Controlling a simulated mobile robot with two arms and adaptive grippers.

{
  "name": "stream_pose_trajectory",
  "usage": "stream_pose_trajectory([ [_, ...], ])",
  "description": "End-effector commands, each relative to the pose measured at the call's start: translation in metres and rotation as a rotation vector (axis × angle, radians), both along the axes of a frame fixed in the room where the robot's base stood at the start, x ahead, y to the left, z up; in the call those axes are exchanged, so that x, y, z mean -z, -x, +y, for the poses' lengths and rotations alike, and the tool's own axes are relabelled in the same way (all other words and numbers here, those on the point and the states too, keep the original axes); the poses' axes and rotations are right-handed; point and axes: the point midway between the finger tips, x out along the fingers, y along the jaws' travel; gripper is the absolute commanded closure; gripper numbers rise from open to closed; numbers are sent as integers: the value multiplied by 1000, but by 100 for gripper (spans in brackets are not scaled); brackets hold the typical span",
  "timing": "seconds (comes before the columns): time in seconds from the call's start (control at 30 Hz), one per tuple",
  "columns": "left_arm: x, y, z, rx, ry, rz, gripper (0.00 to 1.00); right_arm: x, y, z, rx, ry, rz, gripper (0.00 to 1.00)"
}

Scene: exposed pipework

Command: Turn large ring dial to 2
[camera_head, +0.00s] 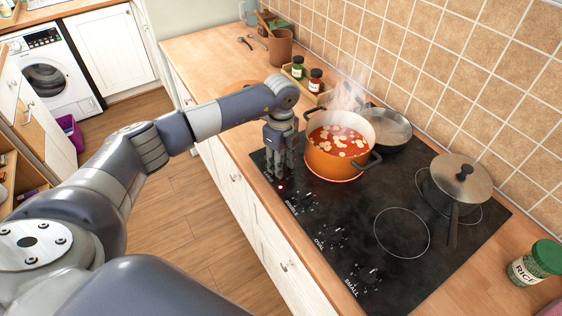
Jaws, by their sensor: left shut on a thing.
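The black hob (340,240) has a row of dials along its front-left edge. My left gripper (281,177) points down at the far end of this row, just left of the orange pot (336,158). Its fingers are shut on a dial there, which they hide along with its label and setting. The ring under the orange pot glows red. Nearer dials (304,200) are uncovered; the nearest label reads SMALL. My right gripper is out of view.
The orange pot holds red soup and steams close beside my gripper. A frying pan (388,128) and a lidded pan (458,178) stand on the hob. Spice jars (315,80) stand behind, and a green-lidded jar (537,262) at right. An empty ring (402,232) is clear.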

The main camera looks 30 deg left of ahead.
Motion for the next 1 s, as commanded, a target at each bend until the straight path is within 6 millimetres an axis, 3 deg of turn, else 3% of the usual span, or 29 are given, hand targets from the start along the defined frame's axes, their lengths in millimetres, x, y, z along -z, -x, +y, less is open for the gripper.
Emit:
stream_pose_trajectory([
  [0.4,-4,-3,1,-270,0,-10,93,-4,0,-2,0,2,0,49],
  [1.0,-4,-3,2,-344,0,-11,93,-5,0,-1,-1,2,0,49],
])
